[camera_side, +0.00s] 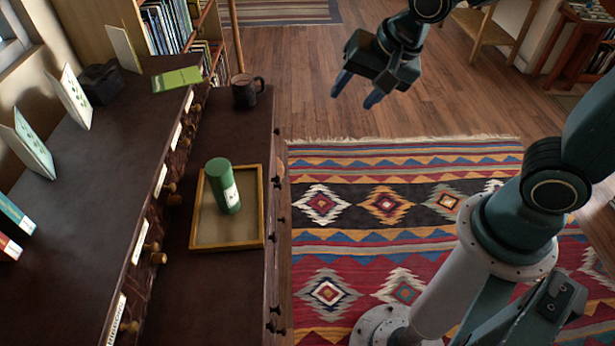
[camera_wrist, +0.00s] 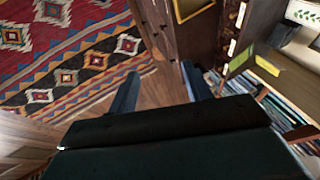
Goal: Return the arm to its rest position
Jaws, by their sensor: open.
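My gripper (camera_side: 357,92) is open and empty, held up in the air over the wooden floor, to the right of the dark dresser in the side view. In the wrist view my gripper (camera_wrist: 158,88) shows its two fingers spread apart with nothing between them. A green cylindrical canister (camera_side: 222,186) with a pale label stands in a wooden-rimmed tray (camera_side: 258,240) on the lower dresser top, well apart from my gripper. The tray's corner also shows in the wrist view (camera_wrist: 181,14).
A dark mug (camera_side: 245,93) stands on the dresser top (camera_side: 235,135) behind the tray. A bookcase (camera_side: 205,35) stands behind. A patterned rug (camera_side: 420,210) and open floor lie to the right.

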